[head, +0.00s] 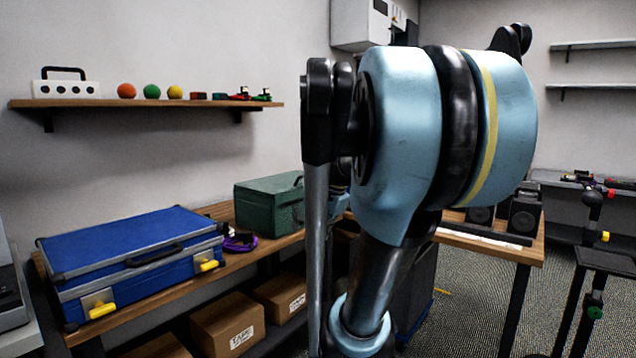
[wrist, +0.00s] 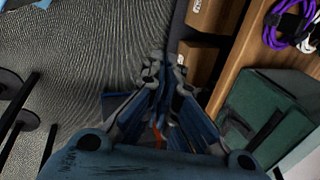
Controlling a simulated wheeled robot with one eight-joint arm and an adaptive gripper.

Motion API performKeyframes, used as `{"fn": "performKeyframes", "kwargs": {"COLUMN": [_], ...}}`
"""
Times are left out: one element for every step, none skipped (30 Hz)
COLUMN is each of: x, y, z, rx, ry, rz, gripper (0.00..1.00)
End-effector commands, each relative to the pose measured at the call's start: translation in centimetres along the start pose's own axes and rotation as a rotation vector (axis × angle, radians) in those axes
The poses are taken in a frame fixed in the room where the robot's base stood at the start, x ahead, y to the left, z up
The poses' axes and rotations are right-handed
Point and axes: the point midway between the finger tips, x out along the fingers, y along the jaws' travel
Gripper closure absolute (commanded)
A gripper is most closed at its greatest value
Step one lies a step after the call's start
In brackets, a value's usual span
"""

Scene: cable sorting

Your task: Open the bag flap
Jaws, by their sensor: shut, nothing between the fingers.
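No soft bag with a flap stands out clearly. A green box-shaped container (head: 268,205) with a dark handle sits on the wooden bench, and its top looks closed. It also shows at the right of the wrist view (wrist: 262,105). A blue case (head: 130,250) with yellow latches and a dark handle lies at the left end of the bench, lid down. My gripper (wrist: 166,75) is shut and empty in the wrist view, over the floor beside the bench edge, apart from the green container. My arm hides the gripper in the head view.
A purple cable coil (head: 240,241) lies between the blue case and the green container. Cardboard boxes (head: 228,325) stand under the bench. A wall shelf (head: 150,102) holds coloured balls and small items. Dark stands (head: 605,260) are at right. Carpet between is open.

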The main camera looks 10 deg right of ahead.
Motion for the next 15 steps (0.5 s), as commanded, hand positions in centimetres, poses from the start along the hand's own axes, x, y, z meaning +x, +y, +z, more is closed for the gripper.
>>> {"fn": "performKeyframes", "kwargs": {"x": [-0.8,-1.3,-1.9,-2.3,-2.7,-3.2,-3.6,-4.0,-4.5,-4.9,-5.2,-5.7,-6.0,-6.3,-6.7], "y": [-1.5,-2.3,-3.4,-4.2,-5.0,-6.1,-6.8,-7.6,-8.6,-9.3,-10.0,-10.9,-11.6,-12.2,-13.1], "z": [-1.4,-2.1,-3.1,-3.9,-4.7,-5.8,-6.6,-7.5,-8.7,-9.6,-10.6,-11.8,-12.8,-13.8,-15.1], "rx": [0.088,0.145,0.22,0.277,0.334,0.409,0.466,0.522,0.597,0.655,0.71,0.785,0.842,0.898,0.973], "ry": [-0.006,-0.013,-0.02,-0.027,-0.034,-0.044,-0.051,-0.06,-0.071,-0.08,-0.09,-0.103,-0.114,-0.124,-0.14], "rz": [-0.016,-0.027,-0.04,-0.05,-0.06,-0.073,-0.082,-0.092,-0.104,-0.113,-0.122,-0.133,-0.142,-0.15,-0.16], "gripper": [1.0,1.0,1.0,1.0,1.0,1.0,1.0,1.0,1.0,1.0,1.0,1.0,1.0,1.0,1.0]}}
